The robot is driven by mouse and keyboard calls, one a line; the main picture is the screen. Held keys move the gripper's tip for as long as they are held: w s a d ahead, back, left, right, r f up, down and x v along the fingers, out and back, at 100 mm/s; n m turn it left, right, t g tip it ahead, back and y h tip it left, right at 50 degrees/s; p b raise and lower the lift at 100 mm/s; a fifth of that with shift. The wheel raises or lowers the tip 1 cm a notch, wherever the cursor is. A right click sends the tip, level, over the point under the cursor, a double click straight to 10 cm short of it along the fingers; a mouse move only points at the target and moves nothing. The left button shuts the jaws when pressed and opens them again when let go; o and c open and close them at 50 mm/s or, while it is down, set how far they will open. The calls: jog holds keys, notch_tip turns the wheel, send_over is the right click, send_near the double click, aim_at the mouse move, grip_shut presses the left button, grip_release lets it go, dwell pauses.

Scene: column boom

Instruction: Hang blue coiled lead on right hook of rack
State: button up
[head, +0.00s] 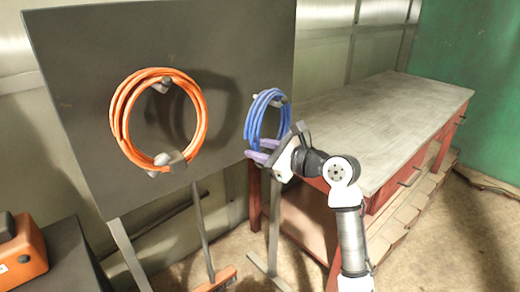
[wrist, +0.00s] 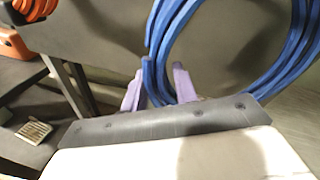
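The blue coiled lead (head: 256,115) is at the right side of the dark rack panel (head: 70,70). The right hook (head: 277,98) shows at the top of its loop; I cannot tell whether the hook bears it. My gripper (head: 262,150) has purple fingers at the bottom of the loop. In the wrist view, the blue lead (wrist: 285,65) rises above my gripper (wrist: 158,78). The fingers stand apart with blue strands between them, one on each side. The lowest part of the loop is hidden, so I cannot tell whether they clamp it.
An orange coiled lead (head: 121,105) hangs on the panel's left side. A long workbench (head: 385,110) with red legs stands right of my arm. An orange case (head: 22,250) rests on a dark surface at lower left. Floor is open at lower right.

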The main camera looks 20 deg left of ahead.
jog(key=shift+o, duration=1.3)
jog(key=shift+f, duration=0.1)
jog(key=shift+d, duration=0.1)
